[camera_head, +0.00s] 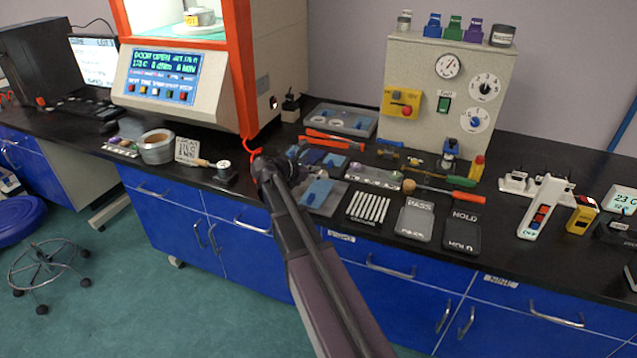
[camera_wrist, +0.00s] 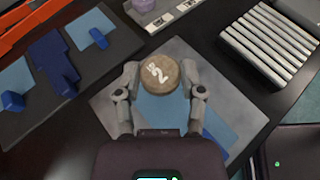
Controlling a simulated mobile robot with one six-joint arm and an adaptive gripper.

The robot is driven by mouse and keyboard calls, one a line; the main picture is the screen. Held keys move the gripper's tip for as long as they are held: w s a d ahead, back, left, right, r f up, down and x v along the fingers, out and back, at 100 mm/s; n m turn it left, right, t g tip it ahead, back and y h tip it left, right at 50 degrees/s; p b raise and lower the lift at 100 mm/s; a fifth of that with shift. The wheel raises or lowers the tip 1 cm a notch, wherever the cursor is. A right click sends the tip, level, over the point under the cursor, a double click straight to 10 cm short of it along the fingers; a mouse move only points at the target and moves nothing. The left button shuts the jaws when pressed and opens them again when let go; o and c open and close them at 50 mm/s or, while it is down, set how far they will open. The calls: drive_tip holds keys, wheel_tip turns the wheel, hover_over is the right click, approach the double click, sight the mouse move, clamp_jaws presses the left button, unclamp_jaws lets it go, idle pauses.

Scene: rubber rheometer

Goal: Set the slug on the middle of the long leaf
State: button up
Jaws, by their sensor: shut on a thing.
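The slug (camera_wrist: 161,75) is a round brown disc with a white "2" on its top. In the wrist view it sits between the two fingers of my gripper (camera_wrist: 159,88), which is shut on it. A light blue leaf (camera_wrist: 168,112) shows beneath the slug, on a grey plate (camera_wrist: 108,103); the slug and gripper hide part of it. Whether the slug touches the leaf cannot be told. In the head view my gripper (camera_head: 287,172) is over the bench beside the blue leaf (camera_head: 317,193), and the slug is not clear there.
A dark tray (camera_wrist: 90,75) with blue pieces lies at the left in the wrist view. A ribbed rack of pale bars (camera_wrist: 268,42) lies at the upper right. PASS (camera_head: 415,219) and HOLD (camera_head: 462,231) trays are on the bench. An orange-framed machine (camera_head: 180,60) stands behind at the left.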

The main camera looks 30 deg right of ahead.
sight(319, 186)
drive_tip(key=shift+w+d, duration=0.15)
drive_tip(key=shift+w, duration=0.25)
drive_tip(key=shift+f, duration=0.1)
drive_tip(key=shift+f+b, duration=1.7)
drive_tip(key=shift+b, duration=0.1)
drive_tip(key=shift+f, duration=0.2)
drive_tip(key=o, duration=0.9)
drive_tip(key=shift+c, duration=0.2)
drive_tip(key=shift+r, duration=0.25)
